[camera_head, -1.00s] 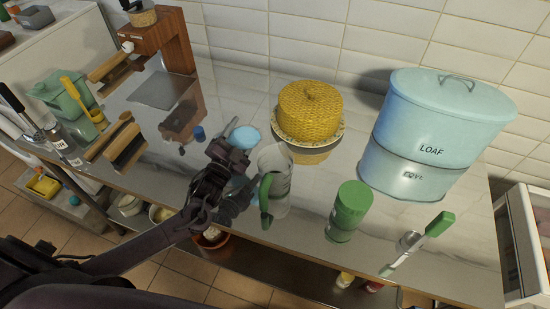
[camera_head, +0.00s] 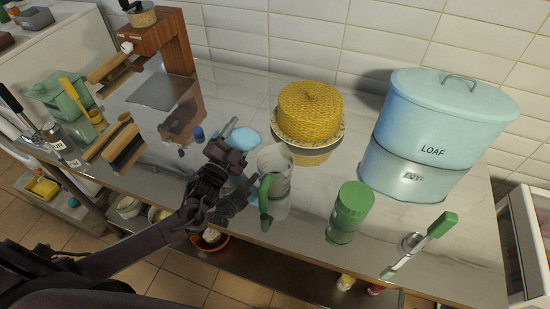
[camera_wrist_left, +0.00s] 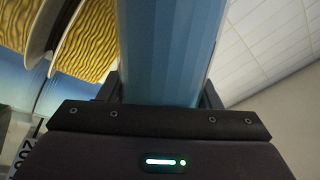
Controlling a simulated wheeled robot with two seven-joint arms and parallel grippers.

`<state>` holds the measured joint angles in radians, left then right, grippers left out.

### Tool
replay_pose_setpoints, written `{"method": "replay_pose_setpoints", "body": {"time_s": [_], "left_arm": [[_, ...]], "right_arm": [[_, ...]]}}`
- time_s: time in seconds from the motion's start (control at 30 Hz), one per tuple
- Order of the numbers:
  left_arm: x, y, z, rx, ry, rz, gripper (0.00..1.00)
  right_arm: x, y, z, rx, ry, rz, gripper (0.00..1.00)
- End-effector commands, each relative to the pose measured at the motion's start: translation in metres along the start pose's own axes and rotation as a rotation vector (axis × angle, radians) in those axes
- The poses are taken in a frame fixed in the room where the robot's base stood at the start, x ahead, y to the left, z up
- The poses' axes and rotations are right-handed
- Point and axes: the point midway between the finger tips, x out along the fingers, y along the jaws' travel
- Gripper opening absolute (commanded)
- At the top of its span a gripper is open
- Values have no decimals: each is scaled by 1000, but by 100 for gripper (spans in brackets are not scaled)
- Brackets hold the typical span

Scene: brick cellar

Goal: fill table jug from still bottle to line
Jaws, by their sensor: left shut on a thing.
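The jug (camera_head: 281,183), clear grey with a green handle, stands upright on the glossy counter. My left gripper (camera_head: 229,158) is just left of it. In the left wrist view the gripper is shut on a blue, see-through, bottle-like body (camera_wrist_left: 172,50), which I take as the still bottle. Dark marks (camera_wrist_left: 22,155) show at the lower left of the wrist view. The jug's water level and line are not readable. My right gripper is not in view.
A yellow cake-like thing (camera_head: 310,108) stands at the back, a green canister (camera_head: 349,207) and blue LOAF bin (camera_head: 445,125) at right. A green-handled tool (camera_head: 425,242) lies near the front edge.

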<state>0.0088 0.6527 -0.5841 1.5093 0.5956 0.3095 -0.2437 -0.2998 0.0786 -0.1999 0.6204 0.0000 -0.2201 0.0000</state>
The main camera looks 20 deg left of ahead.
Motion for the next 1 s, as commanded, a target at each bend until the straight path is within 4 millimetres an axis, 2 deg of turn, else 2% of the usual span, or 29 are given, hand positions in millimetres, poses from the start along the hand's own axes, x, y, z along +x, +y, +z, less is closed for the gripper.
{"method": "replay_pose_setpoints", "body": {"time_s": [1.0], "left_arm": [[3, -9, 0, 111, 32, -5, 17]], "right_arm": [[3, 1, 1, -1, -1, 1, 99]]}}
